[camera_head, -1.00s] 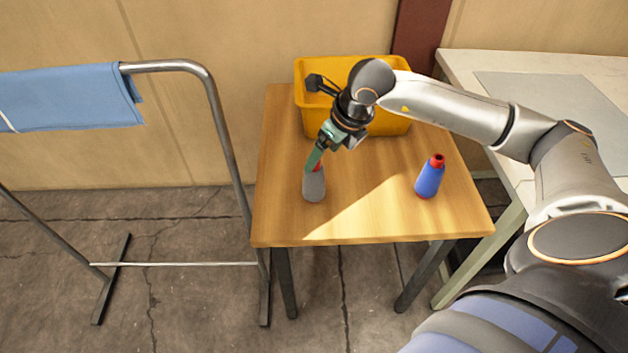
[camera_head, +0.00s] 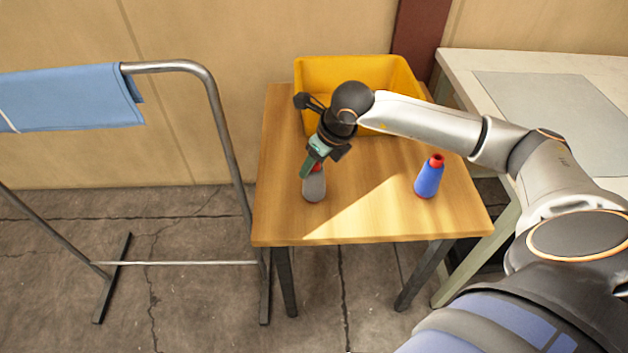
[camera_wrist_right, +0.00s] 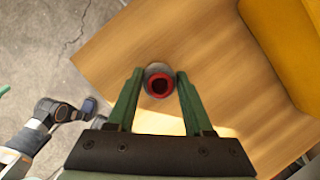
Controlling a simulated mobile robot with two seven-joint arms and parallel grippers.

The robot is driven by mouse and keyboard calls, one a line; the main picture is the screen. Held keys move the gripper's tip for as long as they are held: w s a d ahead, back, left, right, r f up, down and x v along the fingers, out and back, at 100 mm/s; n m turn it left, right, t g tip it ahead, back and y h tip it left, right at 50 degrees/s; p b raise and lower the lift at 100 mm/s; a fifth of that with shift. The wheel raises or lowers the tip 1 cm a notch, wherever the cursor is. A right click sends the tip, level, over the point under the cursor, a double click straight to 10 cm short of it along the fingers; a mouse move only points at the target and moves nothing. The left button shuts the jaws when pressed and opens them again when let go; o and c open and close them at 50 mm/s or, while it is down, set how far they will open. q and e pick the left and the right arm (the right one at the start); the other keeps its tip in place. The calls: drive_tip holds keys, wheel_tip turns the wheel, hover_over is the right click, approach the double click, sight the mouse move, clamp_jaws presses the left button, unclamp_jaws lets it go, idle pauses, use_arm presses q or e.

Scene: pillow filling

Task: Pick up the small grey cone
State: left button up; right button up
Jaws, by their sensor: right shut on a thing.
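The small grey cone (camera_head: 314,188) has a red top and stands near the left side of the wooden table. My right gripper (camera_head: 307,172) is over it from above, its green fingers shut on the cone's upper part. In the right wrist view the cone (camera_wrist_right: 159,70) sits between the tips of my right gripper (camera_wrist_right: 156,74), with its red hollow top facing the camera. In the head view the fingers hide part of the red top. I cannot tell any gap between the cone and the table. My left gripper is not in view.
A blue cone (camera_head: 429,178) with a red top stands to the right on the table (camera_head: 372,215). A yellow crate (camera_head: 400,75) is at the back. A metal rack (camera_head: 222,130) with blue cloth (camera_head: 70,97) stands left. A white workbench (camera_head: 460,65) is at the right.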

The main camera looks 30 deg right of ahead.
clamp_jaws()
drive_tip(key=shift+r, duration=0.1)
idle(0.5)
